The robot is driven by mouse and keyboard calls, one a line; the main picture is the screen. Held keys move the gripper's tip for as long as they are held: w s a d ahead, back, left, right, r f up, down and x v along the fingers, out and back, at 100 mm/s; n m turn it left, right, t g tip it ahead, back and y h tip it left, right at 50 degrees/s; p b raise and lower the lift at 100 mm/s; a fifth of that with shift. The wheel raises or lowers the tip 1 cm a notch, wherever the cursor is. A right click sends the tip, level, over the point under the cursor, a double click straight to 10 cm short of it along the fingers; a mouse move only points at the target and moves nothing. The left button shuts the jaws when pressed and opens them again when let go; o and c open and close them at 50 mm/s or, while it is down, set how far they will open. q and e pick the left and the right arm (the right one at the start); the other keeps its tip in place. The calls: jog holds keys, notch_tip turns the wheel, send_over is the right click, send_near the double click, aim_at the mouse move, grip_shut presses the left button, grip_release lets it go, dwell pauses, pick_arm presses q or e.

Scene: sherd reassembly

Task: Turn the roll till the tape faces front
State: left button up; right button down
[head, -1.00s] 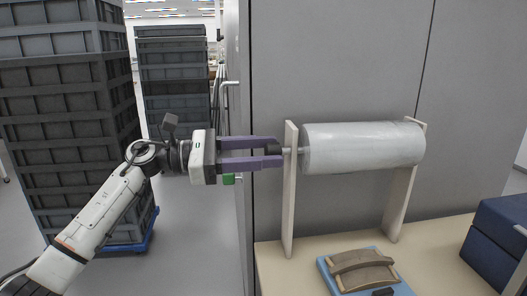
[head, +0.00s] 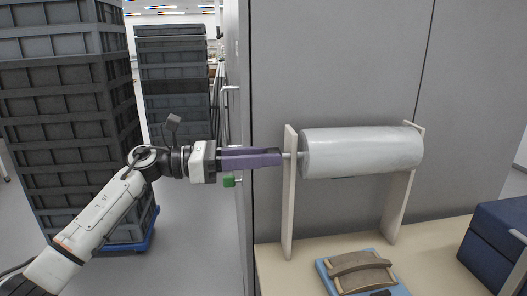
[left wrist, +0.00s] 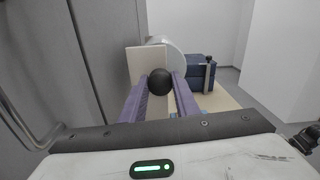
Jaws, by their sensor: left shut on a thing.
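The roll (head: 362,152) is a whitish plastic-wrapped cylinder, held level on a rod between two pale upright boards (head: 289,192). No tape shows on the side of it that I see. My left gripper (head: 281,157) is left of the near board, level with the rod. In the left wrist view its purple fingers (left wrist: 160,84) are closed on a round black knob (left wrist: 159,82) at the rod's end. The roll also shows there behind the board (left wrist: 172,58). My right gripper is in neither view.
On the beige table (head: 281,275) below the roll lies a blue tray (head: 325,275) with curved brown sherds (head: 360,268). A dark blue box (head: 497,235) stands at the right. Tall stacks of grey crates (head: 70,120) stand at the left. A grey panel (head: 340,60) rises behind the roll.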

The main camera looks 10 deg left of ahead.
pick_arm(q)
jog(key=shift+n+p, duration=7.15)
jog(key=shift+n, duration=2.65)
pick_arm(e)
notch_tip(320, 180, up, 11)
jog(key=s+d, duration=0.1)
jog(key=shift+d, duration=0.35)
pick_arm(q)
jog(key=shift+f, duration=0.1)
jog(key=o, duration=1)
jog(key=shift+o, duration=0.2)
